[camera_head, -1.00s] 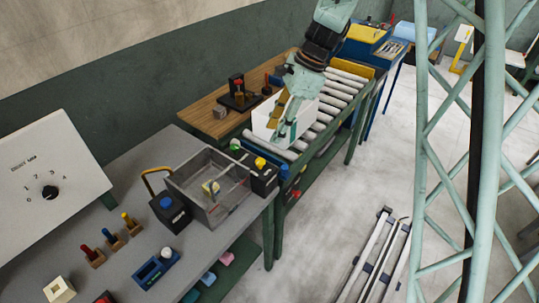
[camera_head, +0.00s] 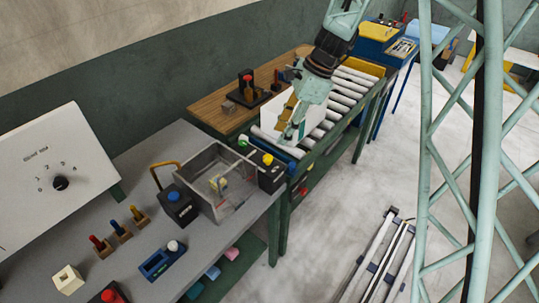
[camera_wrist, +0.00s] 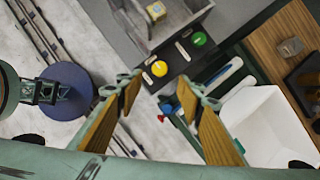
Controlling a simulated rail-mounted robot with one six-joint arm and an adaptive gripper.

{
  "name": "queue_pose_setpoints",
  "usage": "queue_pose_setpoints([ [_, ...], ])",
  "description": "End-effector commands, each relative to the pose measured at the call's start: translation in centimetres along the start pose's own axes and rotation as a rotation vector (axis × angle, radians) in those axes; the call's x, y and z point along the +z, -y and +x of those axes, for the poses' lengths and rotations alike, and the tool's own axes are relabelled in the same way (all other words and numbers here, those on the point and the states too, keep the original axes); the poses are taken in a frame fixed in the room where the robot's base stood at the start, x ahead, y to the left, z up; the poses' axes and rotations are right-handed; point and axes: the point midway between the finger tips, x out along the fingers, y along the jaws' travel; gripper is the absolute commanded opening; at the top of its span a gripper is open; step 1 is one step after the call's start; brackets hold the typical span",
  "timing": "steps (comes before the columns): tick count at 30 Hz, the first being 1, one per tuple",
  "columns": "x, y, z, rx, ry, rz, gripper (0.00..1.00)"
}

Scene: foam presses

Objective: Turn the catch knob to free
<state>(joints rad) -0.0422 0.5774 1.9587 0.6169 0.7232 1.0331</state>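My gripper (camera_head: 290,134) hangs over the near end of the roller conveyor, in front of a white panel or bin (camera_head: 306,118). In the wrist view its two tan-padded fingers (camera_wrist: 157,82) are apart with nothing between them. A small red knob (camera_wrist: 163,108) shows between the fingers, below them, next to a blue part. A black box beyond the fingertips carries a yellow round knob (camera_wrist: 159,68) and a green one (camera_wrist: 199,39). The yellow knob also shows in the head view (camera_head: 267,159). No label tells me which is the catch knob.
A grey open-topped bin (camera_head: 200,165) stands on the grey bench beside the black box. A black box with a blue button (camera_head: 174,196) stands left of it. A wooden table (camera_head: 222,112) borders the rollers.

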Motion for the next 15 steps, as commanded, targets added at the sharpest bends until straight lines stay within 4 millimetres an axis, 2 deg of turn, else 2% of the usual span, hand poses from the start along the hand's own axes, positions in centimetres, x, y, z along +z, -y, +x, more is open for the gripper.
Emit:
queue_pose_setpoints([
  [15, 0.0, -0.1, 6.6, 0.002, 0.0, 0.0, 0.34],
])
